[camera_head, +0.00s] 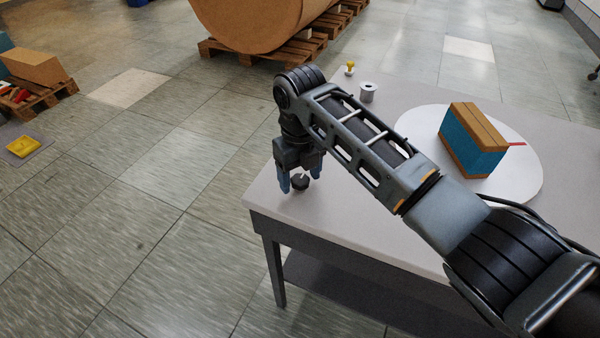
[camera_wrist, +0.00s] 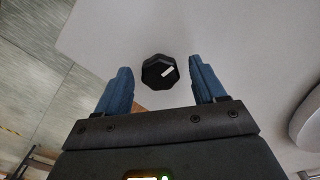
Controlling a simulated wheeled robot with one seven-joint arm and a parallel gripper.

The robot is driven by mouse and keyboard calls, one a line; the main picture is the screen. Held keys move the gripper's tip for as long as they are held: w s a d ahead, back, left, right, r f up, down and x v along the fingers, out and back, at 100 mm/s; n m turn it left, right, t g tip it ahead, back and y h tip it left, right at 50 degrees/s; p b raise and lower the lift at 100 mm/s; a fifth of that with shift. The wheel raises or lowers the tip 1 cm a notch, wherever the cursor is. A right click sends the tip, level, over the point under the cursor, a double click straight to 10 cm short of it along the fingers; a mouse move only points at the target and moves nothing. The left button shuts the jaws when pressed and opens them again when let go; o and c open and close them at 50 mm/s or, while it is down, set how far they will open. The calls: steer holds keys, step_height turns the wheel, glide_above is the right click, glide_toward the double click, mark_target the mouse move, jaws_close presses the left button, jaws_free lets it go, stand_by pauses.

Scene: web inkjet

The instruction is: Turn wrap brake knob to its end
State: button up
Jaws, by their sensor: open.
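The brake knob (camera_head: 300,182) is a small, black, many-sided knob on the near left corner of the light grey table (camera_head: 350,222). In the wrist view my gripper (camera_wrist: 161,82) has one finger on each side of the knob, with a gap on both sides. I see no contact.
A white round plate (camera_head: 525,190) on the table bears a blue and brown box (camera_head: 470,145). A grey spool (camera_head: 367,92) and a yellow-topped piece (camera_head: 350,68) stand at the table's far side. A large brown roll (camera_head: 260,22) rests on pallets behind.

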steer(key=c, duration=1.1)
steer(key=shift+o, duration=0.2)
steer(key=shift+m, duration=0.3)
